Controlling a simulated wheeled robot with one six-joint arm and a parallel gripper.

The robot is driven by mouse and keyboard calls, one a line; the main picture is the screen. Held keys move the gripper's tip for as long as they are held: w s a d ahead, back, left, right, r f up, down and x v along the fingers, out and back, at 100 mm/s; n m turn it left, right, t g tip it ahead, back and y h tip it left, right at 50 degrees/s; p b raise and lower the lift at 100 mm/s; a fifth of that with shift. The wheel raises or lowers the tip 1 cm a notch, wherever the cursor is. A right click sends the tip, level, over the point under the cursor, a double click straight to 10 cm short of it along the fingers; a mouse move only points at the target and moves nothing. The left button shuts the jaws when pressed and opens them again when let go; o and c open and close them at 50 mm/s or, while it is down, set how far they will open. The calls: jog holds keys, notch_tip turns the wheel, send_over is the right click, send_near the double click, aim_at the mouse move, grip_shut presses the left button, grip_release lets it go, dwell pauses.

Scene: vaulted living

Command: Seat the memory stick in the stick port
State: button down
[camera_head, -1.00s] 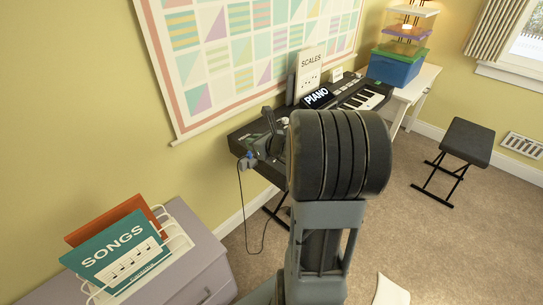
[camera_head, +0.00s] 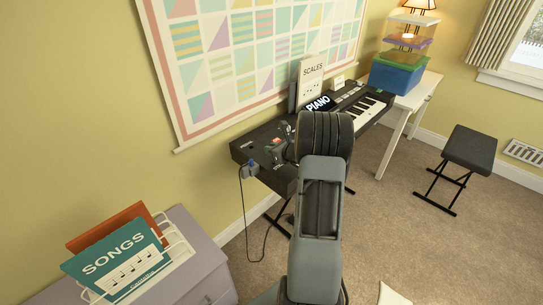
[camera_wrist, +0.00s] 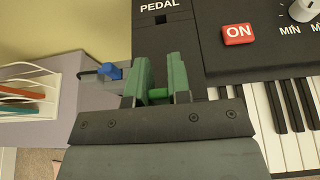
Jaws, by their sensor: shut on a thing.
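In the wrist view, my gripper (camera_wrist: 161,78) has green-sided fingers closed on a small green piece (camera_wrist: 159,94), which I take to be the memory stick. Most of it is hidden between the fingers. The fingers are over the left end of the black keyboard (camera_wrist: 240,62), just below the PEDAL marking and a small dark slot (camera_wrist: 160,19). I cannot tell whether that slot is the stick port, or whether the stick touches anything.
A blue plug (camera_head: 251,166) with a hanging black cable is at the keyboard's left end, close beside my gripper; it also shows in the wrist view (camera_wrist: 112,72). A SONGS book (camera_head: 118,262) stands in a rack on the cabinet at left. A SCALES book (camera_head: 311,80) stands behind the keyboard.

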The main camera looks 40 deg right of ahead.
notch_tip(320, 180, down, 3)
jog(key=c, duration=1.1)
grip_release()
